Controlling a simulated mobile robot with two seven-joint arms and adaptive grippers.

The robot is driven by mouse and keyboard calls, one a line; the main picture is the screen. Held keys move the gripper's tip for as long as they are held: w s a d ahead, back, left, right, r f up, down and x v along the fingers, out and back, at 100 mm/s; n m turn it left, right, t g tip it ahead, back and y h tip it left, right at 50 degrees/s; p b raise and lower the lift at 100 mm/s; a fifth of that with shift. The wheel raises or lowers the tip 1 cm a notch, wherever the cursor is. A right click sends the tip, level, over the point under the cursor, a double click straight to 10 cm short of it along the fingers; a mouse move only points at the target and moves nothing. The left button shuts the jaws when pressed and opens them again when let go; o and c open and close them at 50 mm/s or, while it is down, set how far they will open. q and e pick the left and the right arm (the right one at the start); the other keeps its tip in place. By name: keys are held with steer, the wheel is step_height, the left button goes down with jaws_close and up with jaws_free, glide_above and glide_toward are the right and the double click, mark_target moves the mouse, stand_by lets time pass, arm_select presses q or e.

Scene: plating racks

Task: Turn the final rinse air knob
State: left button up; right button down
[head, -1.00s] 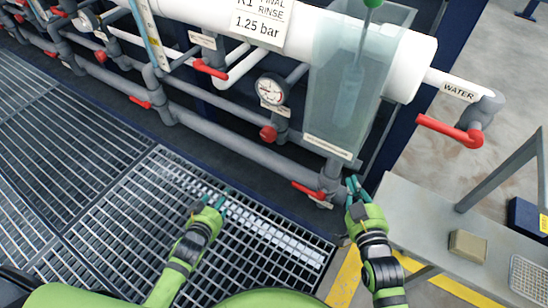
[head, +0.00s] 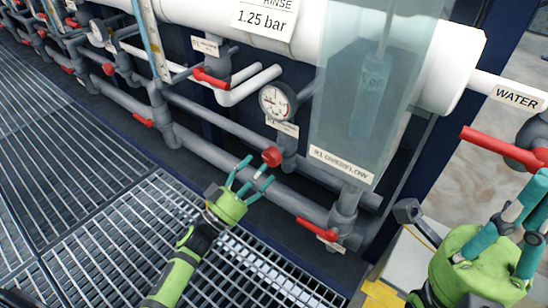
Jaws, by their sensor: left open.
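A round red knob (head: 272,156) sits on the grey pipework below a pressure gauge (head: 277,101) with a small tag whose text I cannot read. A sign (head: 264,20) on the white pipe above reads "RINSE 1.25 bar". My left gripper (head: 254,171) is open, with its teal fingers pointing up at the knob, just below and left of it. I cannot tell whether a fingertip touches it. My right gripper (head: 535,205) is large at the right edge, its fingertips near the frame edge, close below a red lever handle (head: 502,146).
A clear overflow tank (head: 375,100) stands right of the gauge. Red lever handles (head: 318,230) and (head: 211,78) stick out from the pipes. A metal grating (head: 90,200) lies in front. A pipe tagged "WATER" (head: 517,96) is at the right.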

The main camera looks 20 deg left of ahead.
mark_target(268, 160)
arm_select(q)
steer(key=b+x, duration=0.1)
steer(key=x, duration=0.4)
steer(key=c, duration=1.1)
